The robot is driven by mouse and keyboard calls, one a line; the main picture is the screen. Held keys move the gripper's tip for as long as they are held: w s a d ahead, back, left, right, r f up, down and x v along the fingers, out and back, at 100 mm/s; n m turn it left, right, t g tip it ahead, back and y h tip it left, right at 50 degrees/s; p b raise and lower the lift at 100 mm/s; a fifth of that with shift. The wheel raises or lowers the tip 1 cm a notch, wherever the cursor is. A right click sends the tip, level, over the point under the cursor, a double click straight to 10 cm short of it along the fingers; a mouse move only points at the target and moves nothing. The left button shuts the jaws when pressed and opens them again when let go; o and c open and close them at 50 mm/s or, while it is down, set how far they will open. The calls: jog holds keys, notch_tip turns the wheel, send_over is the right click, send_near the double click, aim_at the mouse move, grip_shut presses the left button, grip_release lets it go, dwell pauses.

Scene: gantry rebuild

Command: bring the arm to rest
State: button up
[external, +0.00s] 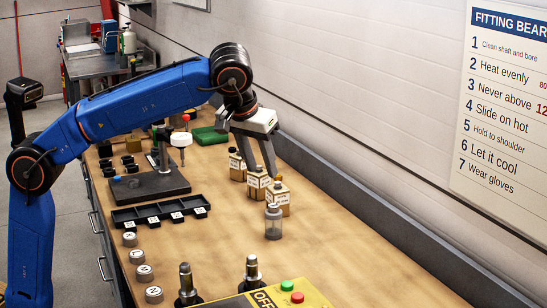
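My blue arm reaches over the bench from the left in the external view. My gripper (262,166) points downward at the right part of the bench, its two grey fingers on either side of a gap.
A black tray (150,214), white-topped round pieces (144,272) and a dark stand (150,186) are to the left. A yellow box (265,298) with green and red buttons is at the front. The right bench surface is clear.

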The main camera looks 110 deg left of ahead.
jog(key=shift+d+r, duration=0.1)
jog(key=shift+r, duration=0.15)
